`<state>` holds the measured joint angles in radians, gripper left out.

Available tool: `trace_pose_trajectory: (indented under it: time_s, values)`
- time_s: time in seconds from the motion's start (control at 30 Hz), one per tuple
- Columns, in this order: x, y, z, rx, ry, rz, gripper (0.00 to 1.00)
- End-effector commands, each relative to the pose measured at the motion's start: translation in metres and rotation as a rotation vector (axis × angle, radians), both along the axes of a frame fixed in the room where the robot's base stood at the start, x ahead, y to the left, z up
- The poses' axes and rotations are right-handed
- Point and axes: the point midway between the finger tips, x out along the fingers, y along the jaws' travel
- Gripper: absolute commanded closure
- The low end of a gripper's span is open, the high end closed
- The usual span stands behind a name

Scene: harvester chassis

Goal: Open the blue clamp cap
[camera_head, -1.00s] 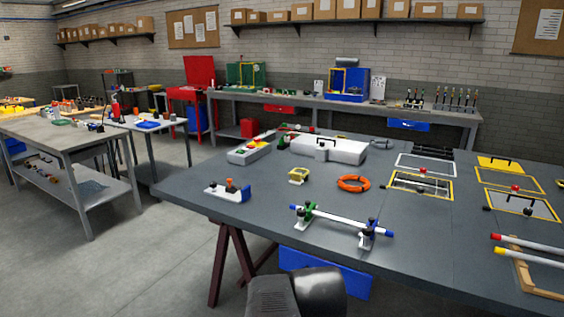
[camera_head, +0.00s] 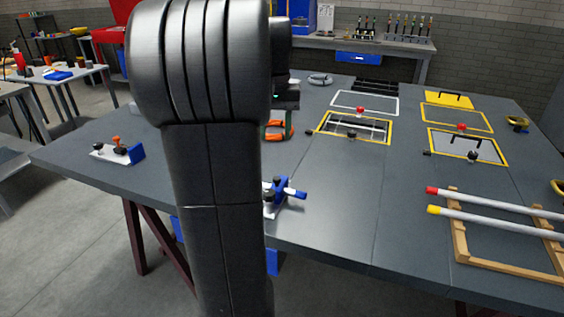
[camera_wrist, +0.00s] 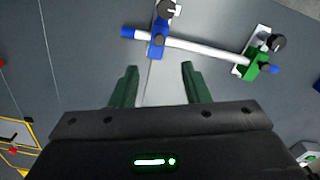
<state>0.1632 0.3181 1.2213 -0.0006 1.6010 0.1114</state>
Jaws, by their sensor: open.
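The blue clamp cap (camera_wrist: 158,38) lies across a white rod (camera_wrist: 205,48) in the wrist view, near the rod's blue left end. A black knob (camera_wrist: 168,9) is just beyond it, at the picture's top edge. In the head view the blue clamp cap (camera_head: 281,188) shows beside my arm, near the table's front edge. A green clamp (camera_wrist: 256,65) holds the rod's other end. My gripper (camera_wrist: 160,68) is open and empty, its green fingers apart below the blue cap in the wrist view. My arm hides most of the rod in the head view.
The grey table (camera_head: 340,210) is clear right of the blue clamp. Yellow-framed panels (camera_head: 355,128) lie farther back. Two rods on a wooden rack (camera_head: 500,225) are at the right. A white fixture with a blue block (camera_head: 137,152) stands at the left.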

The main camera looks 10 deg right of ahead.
Motion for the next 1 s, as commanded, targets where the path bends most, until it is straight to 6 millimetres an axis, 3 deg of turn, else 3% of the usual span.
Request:
trace_pose_trajectory:
  time_s: [0.17,0.7,1.0]
  values:
    - [0.004,-0.003,-0.005,0.001,0.004,-0.006,0.57]
    - [0.003,-0.002,-0.109,0.001,0.005,-0.005,0.57]
    - [0.003,-0.002,-0.134,0.001,0.002,-0.005,0.57]
